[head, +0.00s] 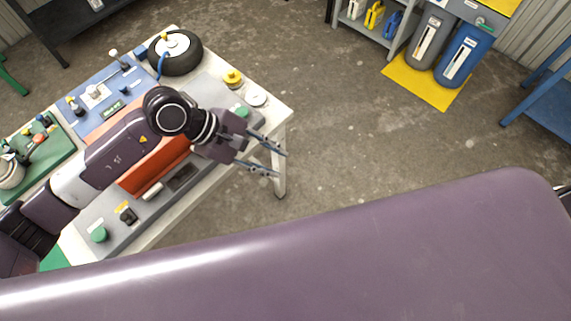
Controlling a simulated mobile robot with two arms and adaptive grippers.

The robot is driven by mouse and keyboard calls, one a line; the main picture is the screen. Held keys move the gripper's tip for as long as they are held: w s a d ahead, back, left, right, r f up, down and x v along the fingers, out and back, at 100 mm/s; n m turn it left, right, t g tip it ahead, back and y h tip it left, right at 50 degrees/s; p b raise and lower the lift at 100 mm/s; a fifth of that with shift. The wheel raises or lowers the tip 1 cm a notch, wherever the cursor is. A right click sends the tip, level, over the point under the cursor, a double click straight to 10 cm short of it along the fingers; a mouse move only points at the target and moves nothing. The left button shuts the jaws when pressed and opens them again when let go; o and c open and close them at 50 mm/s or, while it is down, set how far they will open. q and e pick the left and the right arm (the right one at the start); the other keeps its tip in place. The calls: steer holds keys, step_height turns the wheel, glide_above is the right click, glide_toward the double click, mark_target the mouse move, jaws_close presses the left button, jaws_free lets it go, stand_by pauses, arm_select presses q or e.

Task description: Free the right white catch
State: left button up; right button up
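A grey panel (142,217) lies on the white workbench, with a long orange-red part (157,164) along it. A small white piece (152,191), possibly a white catch, sits at the near side of the orange part, beside a dark recess (182,178). I see no second such piece; my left arm and gripper cover part of the panel's right end. My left gripper (280,164) is over the right end of the bench, its two fingers spread apart with nothing between them. My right gripper is not in view.
Green knobs, a yellow knob (232,77), a white disc (256,97) and a wheel (176,53) are on the bench. A blue board (105,97) lies behind. Concrete floor right of the bench is clear; bins (459,57) stand at the back.

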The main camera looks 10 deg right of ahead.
arm_select(q)
steer(key=shift+s+d+r+n+h, duration=0.4)
steer(key=shift+s+d+r+h, duration=0.3)
steer(key=shift+s+d+r, duration=0.35)
steer(key=shift+w+d+f, duration=0.1)
steer(key=shift+w+f, duration=0.05)
